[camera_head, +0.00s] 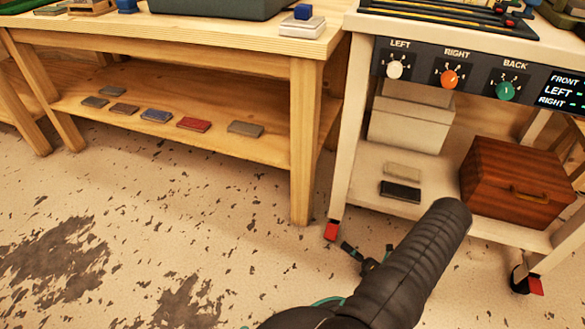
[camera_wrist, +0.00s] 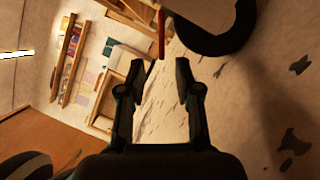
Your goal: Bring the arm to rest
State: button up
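My arm (camera_head: 405,270) reaches up from the bottom of the head view, a black ribbed link in front of the white cart. Part of my gripper (camera_head: 365,257) shows beside it, low near the cart's left front leg. In the wrist view my gripper (camera_wrist: 160,82) has its two fingers apart, with nothing between them but the room and floor beyond. The gripper is clear of the cart and the bench in the views given.
A wooden bench (camera_head: 307,150) with a lower shelf of small flat blocks stands at the left. The white cart (camera_head: 342,150) has LEFT, RIGHT and BACK knobs and a wooden box (camera_head: 515,178) on its lower shelf. Bare speckled floor (camera_head: 150,215) lies in front.

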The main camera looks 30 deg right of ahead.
jog(key=shift+s+f, duration=0.2)
jog(key=shift+f, duration=0.15)
